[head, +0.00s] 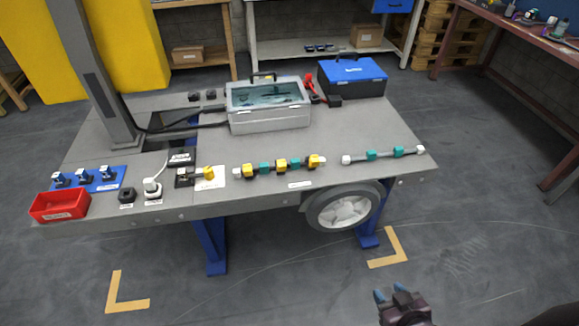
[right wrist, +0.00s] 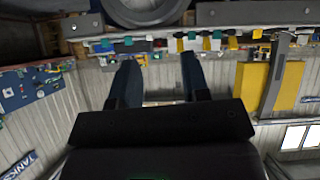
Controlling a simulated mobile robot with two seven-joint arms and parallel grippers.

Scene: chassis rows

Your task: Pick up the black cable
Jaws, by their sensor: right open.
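A black cable (head: 207,126) lies on the grey workbench (head: 130,209), running from the foot of a grey post to the clear-lidded grey case. Part of it merges with dark shapes, so I cannot tell exactly where it ends. My right gripper (head: 390,292) is low at the front right of the head view, in front of the bench and well away from the cable. It is open, and its two dark fingers (right wrist: 160,78) show empty in the right wrist view. My left gripper is not in view.
The clear-lidded case (head: 270,120) and a blue toolbox (head: 352,76) stand at the back. A grey post (head: 92,75) rises at the left. A red bin (head: 60,206), connectors and a rod with yellow and green blocks (head: 280,165) line the front. A wheel (head: 343,208) hangs below the edge.

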